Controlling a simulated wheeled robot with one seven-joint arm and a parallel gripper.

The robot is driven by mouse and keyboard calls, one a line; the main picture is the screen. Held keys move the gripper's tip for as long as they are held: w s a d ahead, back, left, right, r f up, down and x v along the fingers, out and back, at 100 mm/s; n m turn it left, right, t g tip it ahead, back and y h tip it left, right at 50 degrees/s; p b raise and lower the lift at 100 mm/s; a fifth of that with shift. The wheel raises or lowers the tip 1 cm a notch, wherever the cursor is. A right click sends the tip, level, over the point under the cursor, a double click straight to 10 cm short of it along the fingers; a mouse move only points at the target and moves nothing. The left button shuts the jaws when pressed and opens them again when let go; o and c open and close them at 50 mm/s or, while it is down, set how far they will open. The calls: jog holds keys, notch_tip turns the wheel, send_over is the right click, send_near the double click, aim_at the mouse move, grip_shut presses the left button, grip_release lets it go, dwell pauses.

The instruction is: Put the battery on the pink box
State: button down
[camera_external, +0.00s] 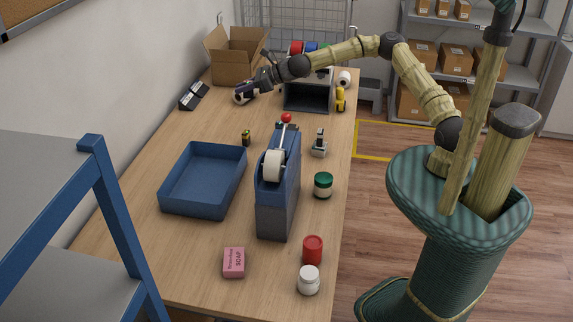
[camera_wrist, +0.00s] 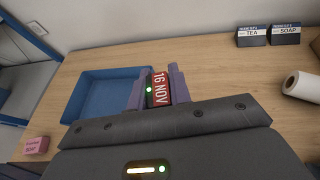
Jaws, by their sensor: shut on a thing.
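The pink box (camera_external: 233,262), marked as soap, lies flat on the counter near its front end; it also shows at the left edge of the wrist view (camera_wrist: 37,145). My gripper (camera_external: 245,92) is over the far part of the counter, well away from the pink box. Its purple fingers are shut on a red block (camera_wrist: 160,91) lettered "16 NOV" in white. A small dark, yellowish-topped thing that looks like the battery (camera_external: 246,138) stands near the blue tray's far right corner, apart from my gripper. I cannot make it out in the wrist view.
A blue tray (camera_external: 166,208) looks empty. A tall blue dispenser (camera_external: 278,210) with a white roll stands right of it. An open carton (camera_external: 232,68) stands at the back.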

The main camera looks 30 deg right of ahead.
jog(key=s+a+m+t+h+b, duration=0.1)
jog(key=s+a+b, duration=0.4)
jog(key=s+a, duration=0.65)
jog(key=s+a+m+b, duration=0.1)
jog(key=s+a+b, duration=0.3)
jog(key=s+a, duration=0.7)
jog(key=s+a+f+t+h+b, duration=0.1)
jog(key=s+a+b, duration=0.2)
jog(key=s+a, duration=0.3)
jog(key=s+a+f+b, duration=0.25)
jog(key=s+a, duration=0.25)
jog(key=s, duration=0.4)
jog(key=s+d+f+b, duration=0.2)
jog(key=s+f+b, duration=0.3)
jog(key=s+b, duration=0.1)
jog(key=shift+s+d+f, duration=0.15)
jog(key=shift+s+f, duration=0.05)
jog(key=shift+s, duration=0.1)
notch_tip(320, 180, down, 5)
jog(key=shift+f+b, duration=0.1)
jog(key=shift+b, duration=0.45)
